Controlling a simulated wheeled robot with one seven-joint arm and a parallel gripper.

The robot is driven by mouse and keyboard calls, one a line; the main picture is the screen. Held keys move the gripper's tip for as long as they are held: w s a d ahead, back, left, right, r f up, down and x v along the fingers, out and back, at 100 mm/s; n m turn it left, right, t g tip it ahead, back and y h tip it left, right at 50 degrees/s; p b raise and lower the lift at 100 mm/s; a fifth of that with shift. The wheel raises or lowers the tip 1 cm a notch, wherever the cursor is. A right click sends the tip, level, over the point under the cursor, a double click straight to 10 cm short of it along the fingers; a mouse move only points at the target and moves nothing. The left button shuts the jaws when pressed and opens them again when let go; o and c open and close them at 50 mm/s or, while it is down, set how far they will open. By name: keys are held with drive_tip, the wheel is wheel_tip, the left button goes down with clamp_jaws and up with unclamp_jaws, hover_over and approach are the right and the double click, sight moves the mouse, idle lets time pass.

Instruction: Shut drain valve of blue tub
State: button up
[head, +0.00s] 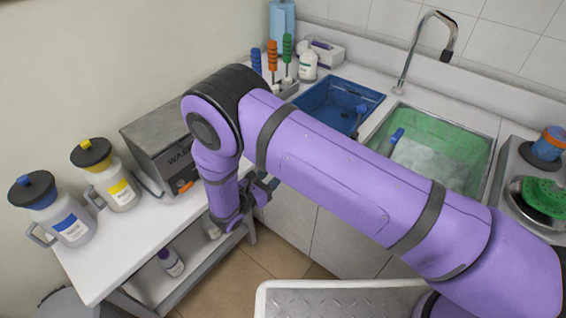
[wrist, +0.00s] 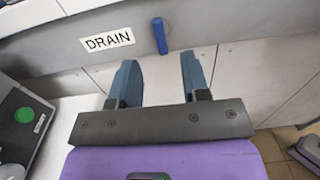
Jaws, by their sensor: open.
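The blue tub (head: 322,97) is set in the counter at the back; my purple arm hides part of its front. In the wrist view a blue valve lever (wrist: 160,36) stands roughly upright in the picture on a grey panel, right of a DRAIN label (wrist: 107,40). My gripper (wrist: 157,60) is open and empty. Its two blue-grey fingers point toward the panel, and the lever appears just beyond the gap between their tips, apart from them. In the head view my gripper (head: 268,188) is low in front of the cabinets; the lever is hidden there.
A grey box appliance (head: 158,150) stands on the side table left of my gripper. Yellow (head: 118,190) and blue-labelled (head: 70,228) jugs stand further left. A green tub (head: 440,150) lies right of the blue one. Cabinet fronts (head: 292,218) are close behind my gripper.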

drive_tip(key=x, duration=1)
drive_tip(key=shift+w+f, duration=0.2)
drive_tip(key=shift+w, duration=0.05)
clamp_jaws()
